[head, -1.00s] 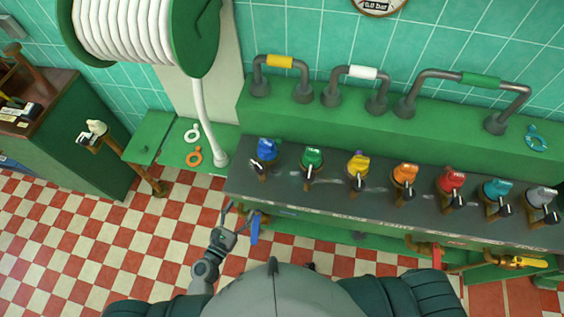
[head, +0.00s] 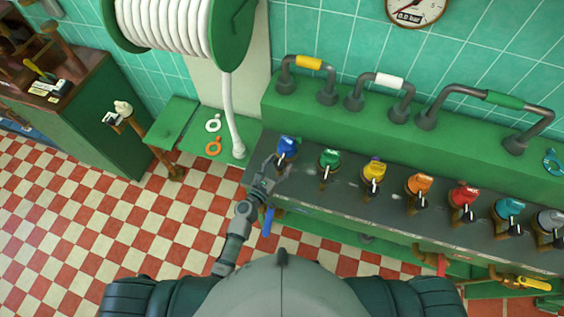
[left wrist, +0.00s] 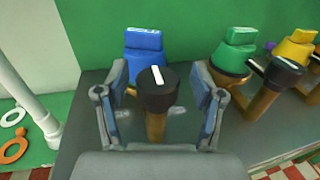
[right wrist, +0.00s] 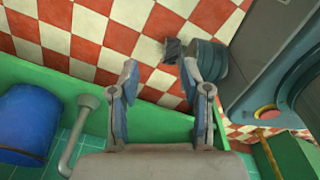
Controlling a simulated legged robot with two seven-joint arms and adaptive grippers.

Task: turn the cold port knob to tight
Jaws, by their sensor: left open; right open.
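A black knob (left wrist: 157,90) with a white line on top stands on a brass stem in front of a blue valve handle (left wrist: 143,52); its line points nearly straight up the left wrist view. I cannot read any label that marks it as the cold port. The blue handle (head: 287,147) is the leftmost of the row in the head view. My left gripper (head: 276,163) is open there, and in the left wrist view its fingers stand on both sides of the black knob, apart from it. My right gripper (right wrist: 159,72) is open and empty, away from the row.
Green (head: 330,160), yellow (head: 375,170), orange (head: 419,183) and further valves with similar black knobs continue right along the dark counter. Grey pipes with coloured sleeves (head: 308,63) rise behind. A white hose (head: 229,110) hangs at left. A blue lever (head: 267,222) hangs below the counter.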

